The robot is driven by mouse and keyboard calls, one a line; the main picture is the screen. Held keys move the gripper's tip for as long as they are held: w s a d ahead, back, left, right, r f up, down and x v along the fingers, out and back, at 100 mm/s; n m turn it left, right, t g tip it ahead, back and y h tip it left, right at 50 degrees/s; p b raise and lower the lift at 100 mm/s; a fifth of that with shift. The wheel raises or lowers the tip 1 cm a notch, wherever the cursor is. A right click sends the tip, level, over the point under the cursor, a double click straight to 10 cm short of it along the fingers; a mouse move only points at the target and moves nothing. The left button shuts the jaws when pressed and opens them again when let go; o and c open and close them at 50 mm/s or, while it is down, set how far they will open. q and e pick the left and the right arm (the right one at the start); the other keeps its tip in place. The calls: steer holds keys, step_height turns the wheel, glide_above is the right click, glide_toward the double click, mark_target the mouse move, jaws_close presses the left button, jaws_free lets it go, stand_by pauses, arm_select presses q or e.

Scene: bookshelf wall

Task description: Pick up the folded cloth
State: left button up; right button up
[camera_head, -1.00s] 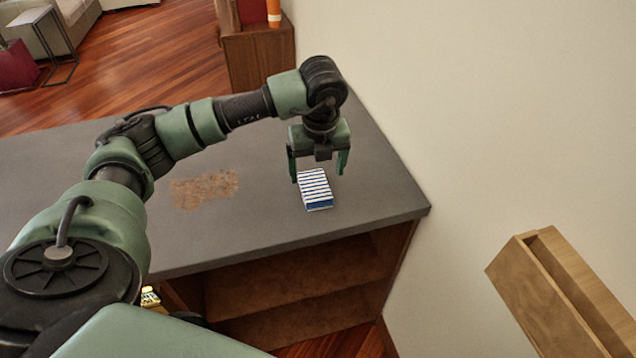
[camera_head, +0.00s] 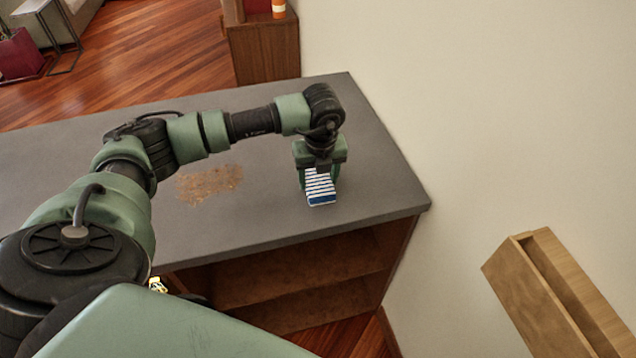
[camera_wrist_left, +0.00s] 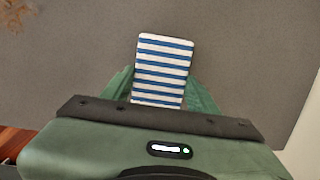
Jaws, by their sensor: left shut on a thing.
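The folded cloth (camera_head: 320,188) has blue and white stripes and is at the right part of the grey counter top. My left gripper (camera_head: 319,182) points down over it and is shut on it, with a finger on each side. In the left wrist view the cloth (camera_wrist_left: 161,68) sticks out past the gripper (camera_wrist_left: 160,98), between the green fingers. Its near end is hidden by the gripper body. I cannot tell whether the cloth is clear of the counter. My right gripper is not in view.
The grey counter (camera_head: 270,220) has a brown stain (camera_head: 208,184) left of the cloth and open shelves below. A pale wall (camera_head: 480,120) rises on the right. A wooden wall box (camera_head: 545,290) juts out at the lower right. The counter around the cloth is clear.

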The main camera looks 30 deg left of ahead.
arm_select(q)
steer(key=shift+r, duration=0.15)
steer(key=shift+w+r, duration=0.1)
steer(key=shift+r, duration=0.5)
step_height(320, 180, up, 13)
steer(key=b, duration=0.4)
step_height(320, 180, up, 5)
glide_above(319, 181)
steer(key=shift+a+r+p, duration=0.1)
steer(key=shift+r+p, duration=0.2)
steer(key=shift+p, duration=0.05)
